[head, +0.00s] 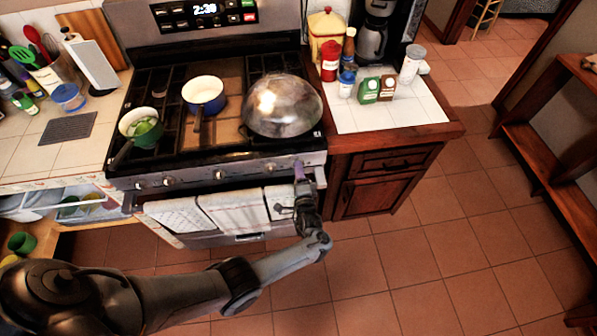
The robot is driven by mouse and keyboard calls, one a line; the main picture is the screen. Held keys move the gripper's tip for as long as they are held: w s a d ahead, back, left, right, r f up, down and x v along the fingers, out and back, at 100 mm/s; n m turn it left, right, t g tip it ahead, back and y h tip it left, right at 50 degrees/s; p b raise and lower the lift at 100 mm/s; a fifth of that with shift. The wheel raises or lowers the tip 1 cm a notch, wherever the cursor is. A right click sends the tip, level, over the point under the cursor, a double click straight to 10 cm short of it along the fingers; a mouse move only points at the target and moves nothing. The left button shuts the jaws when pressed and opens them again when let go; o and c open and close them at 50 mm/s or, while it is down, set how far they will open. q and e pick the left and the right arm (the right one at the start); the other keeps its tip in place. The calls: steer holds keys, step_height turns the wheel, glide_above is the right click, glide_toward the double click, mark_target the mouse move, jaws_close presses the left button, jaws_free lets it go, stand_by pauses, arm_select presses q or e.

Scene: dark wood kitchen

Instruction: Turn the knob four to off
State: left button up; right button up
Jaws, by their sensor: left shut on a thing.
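The stove (230,181) stands at the back with a row of several knobs along its front panel. My left arm reaches in from the lower left. My left gripper (299,172) is at the right end of the panel, shut on the rightmost stove knob. The gripper mostly hides that knob, so its angle cannot be read. Other knobs show uncovered to the left, such as one near the middle (219,175). My right gripper is not in view.
A large shiny dome (283,106), a blue pot (203,94) and a green pot (141,127) are on the stovetop. Towels (235,210) hang on the oven handle below the knobs. The tiled floor at right is clear.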

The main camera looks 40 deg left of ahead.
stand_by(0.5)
arm_select(q)
steer(key=o, duration=1.1)
steer(key=shift+c, duration=0.2)
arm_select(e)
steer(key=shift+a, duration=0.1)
